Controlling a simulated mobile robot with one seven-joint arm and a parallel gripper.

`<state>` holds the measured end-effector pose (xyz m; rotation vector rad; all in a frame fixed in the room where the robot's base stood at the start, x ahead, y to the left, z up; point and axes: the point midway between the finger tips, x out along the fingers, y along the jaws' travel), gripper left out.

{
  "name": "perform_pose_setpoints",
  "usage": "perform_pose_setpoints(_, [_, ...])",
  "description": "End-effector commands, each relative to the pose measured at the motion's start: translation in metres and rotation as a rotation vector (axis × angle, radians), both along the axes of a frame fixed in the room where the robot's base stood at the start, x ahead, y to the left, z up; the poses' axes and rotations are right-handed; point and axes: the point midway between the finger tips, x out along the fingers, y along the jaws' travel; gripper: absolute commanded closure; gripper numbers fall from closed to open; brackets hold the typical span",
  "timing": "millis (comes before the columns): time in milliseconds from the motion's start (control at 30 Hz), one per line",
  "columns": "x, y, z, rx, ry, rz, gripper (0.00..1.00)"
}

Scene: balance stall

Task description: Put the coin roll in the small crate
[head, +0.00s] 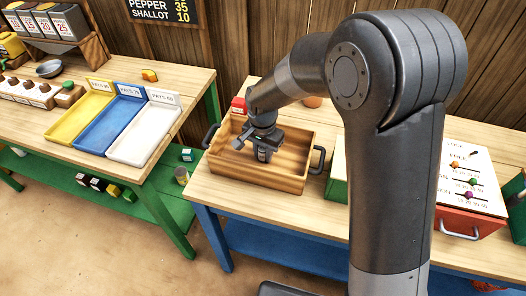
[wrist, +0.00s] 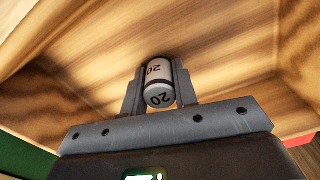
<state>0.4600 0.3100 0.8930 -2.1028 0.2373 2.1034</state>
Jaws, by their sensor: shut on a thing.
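My gripper (head: 263,149) is over the wooden crate (head: 275,182), a box with dark handles, and its fingers reach down inside the walls. In the wrist view my gripper (wrist: 159,92) is shut on the coin roll (wrist: 158,72), a pale cylinder with a dark "20" on its side and end. The coin roll also shows as a small grey-white shape under the gripper in the head view (head: 264,155). The crate's wooden floor (wrist: 215,45) and walls surround it in the wrist view. I cannot tell whether the roll touches the floor.
A red box (head: 239,105) stands behind the crate. A green box (head: 337,186) and a red-fronted panel with coloured knobs (head: 466,180) are to the right. On the left table are yellow, blue (head: 108,125) and white trays. A dark gap separates the tables.

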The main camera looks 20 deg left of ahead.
Motion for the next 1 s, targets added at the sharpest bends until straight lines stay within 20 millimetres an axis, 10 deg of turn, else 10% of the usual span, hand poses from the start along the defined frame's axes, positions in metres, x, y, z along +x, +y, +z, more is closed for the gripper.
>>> perform_pose_setpoints(300, [0.0, 0.0, -0.002, 0.001, -0.001, 0.0, 1.0])
perform_pose_setpoints(333, [0.0, 0.0, -0.003, 0.0, 0.0, 0.0, 0.73])
perform_pose_setpoints(600, [0.0, 0.0, -0.002, 0.001, 0.0, 0.0, 0.52])
perform_pose_setpoints(1000, [0.001, 0.0, 0.015, 0.002, -0.004, 0.0, 0.52])
